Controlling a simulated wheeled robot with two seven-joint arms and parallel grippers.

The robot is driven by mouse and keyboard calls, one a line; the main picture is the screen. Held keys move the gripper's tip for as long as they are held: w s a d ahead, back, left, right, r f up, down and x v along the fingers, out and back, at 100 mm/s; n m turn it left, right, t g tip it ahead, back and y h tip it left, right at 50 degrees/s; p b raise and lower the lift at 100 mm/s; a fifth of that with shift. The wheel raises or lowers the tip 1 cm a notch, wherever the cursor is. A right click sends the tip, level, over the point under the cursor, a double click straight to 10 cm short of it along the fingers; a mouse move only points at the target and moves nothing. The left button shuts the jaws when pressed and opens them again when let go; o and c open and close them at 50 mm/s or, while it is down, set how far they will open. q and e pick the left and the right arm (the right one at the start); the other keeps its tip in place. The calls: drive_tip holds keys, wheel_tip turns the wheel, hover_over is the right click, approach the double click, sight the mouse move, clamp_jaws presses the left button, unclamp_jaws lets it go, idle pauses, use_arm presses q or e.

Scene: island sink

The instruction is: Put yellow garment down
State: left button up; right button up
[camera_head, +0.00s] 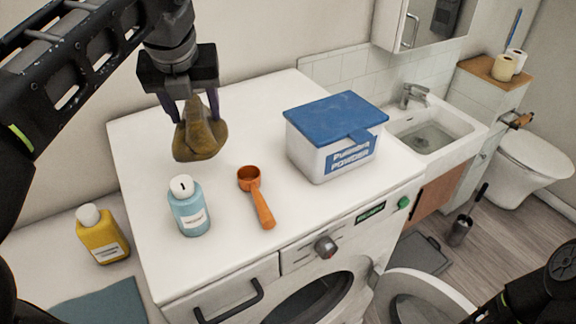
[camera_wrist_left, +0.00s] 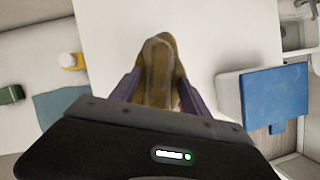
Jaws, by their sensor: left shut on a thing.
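The yellow garment (camera_head: 200,138) is a bunched, brownish-yellow cloth. My left gripper (camera_head: 195,108) is shut on it and points down over the back left of the white washing machine top (camera_head: 250,100). In the left wrist view the garment (camera_wrist_left: 158,70) hangs between the two fingers of my left gripper (camera_wrist_left: 158,90). I cannot tell whether its lower end touches the top. A dark arm part of mine shows at the lower right of the head view, but the right gripper's fingers do not show.
A blue-lidded powder box (camera_head: 333,135), an orange scoop (camera_head: 258,198) and a light-blue bottle (camera_head: 188,207) stand on the machine top. A yellow bottle (camera_head: 102,235) stands on the lower surface at left. The washer door (camera_head: 430,295) is open. The sink (camera_head: 428,135) is at right.

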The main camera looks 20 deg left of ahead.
sight(199, 138)
use_arm(q)
drive_tip(key=shift+s+a, duration=0.1)
drive_tip(key=shift+s, duration=0.05)
wheel_tip(199, 138, down, 5)
drive_tip(key=b, duration=0.5)
drive_tip(key=shift+f, duration=0.65)
drive_tip(key=shift+r, duration=0.1)
drive_tip(key=shift+f+b, duration=0.25)
drive_tip(key=shift+b, duration=0.05)
drive_tip(key=shift+f, duration=1.65)
